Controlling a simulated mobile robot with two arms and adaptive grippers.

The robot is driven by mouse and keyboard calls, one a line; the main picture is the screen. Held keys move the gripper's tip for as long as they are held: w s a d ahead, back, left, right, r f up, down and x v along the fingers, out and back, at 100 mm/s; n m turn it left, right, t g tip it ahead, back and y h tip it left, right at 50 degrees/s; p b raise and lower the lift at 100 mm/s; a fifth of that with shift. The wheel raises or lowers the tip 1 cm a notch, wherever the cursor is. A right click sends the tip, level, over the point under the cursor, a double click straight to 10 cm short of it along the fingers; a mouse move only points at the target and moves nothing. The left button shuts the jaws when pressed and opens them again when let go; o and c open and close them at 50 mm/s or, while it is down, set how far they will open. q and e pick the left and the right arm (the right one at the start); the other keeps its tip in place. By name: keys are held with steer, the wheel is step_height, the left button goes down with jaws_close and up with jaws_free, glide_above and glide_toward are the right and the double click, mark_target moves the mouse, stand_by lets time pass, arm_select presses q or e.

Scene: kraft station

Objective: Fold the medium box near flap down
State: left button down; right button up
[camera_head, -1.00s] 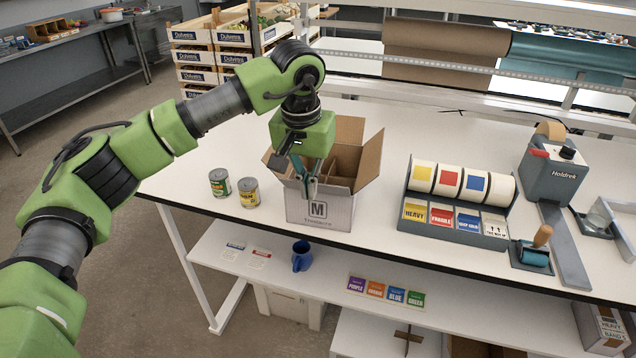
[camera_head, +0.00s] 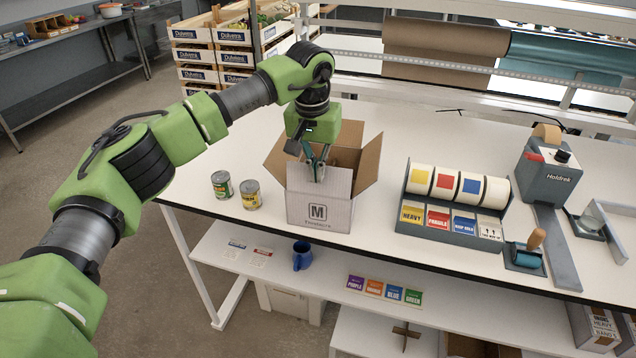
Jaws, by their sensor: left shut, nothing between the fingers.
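The medium box (camera_head: 318,213), a cardboard carton marked M, stands on the white table. Its near flap (camera_head: 340,184) stands up roughly in line with the front wall. The right flap (camera_head: 368,165) leans outward, the left flap (camera_head: 275,158) spreads left, and the far flap (camera_head: 350,134) stands up at the back. My left gripper (camera_head: 317,176) is shut and empty, its fingertips at the near flap's upper part; exact contact is hard to tell. The flap hides most of the inside. My right gripper is not in view.
Two cans, one green-labelled (camera_head: 222,185) and one yellow-labelled (camera_head: 250,194), stand left of the box. A label dispenser (camera_head: 450,228) stands to the right, with a tape machine (camera_head: 548,170) beyond. The table between box and dispenser is clear.

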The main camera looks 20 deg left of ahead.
arm_select(q)
steer(key=shift+w, duration=0.5)
steer(key=shift+w+f+p, duration=0.1)
steer(key=shift+w+p, duration=0.4)
steer(key=shift+w, duration=0.1)
steer(key=shift+w+a+f+p, duration=0.1)
steer(key=shift+w+f+p, duration=0.15)
steer(key=shift+w, duration=0.35)
steer(key=shift+w+a+f+p, duration=0.1)
steer(key=shift+w+f, duration=0.2)
steer(key=shift+w, duration=0.3)
steer(key=shift+w+f, duration=0.5)
steer(key=shift+f, duration=0.4)
steer(key=shift+f+b, duration=0.6)
steer(key=shift+f, duration=0.2)
steer(key=shift+r, duration=0.15)
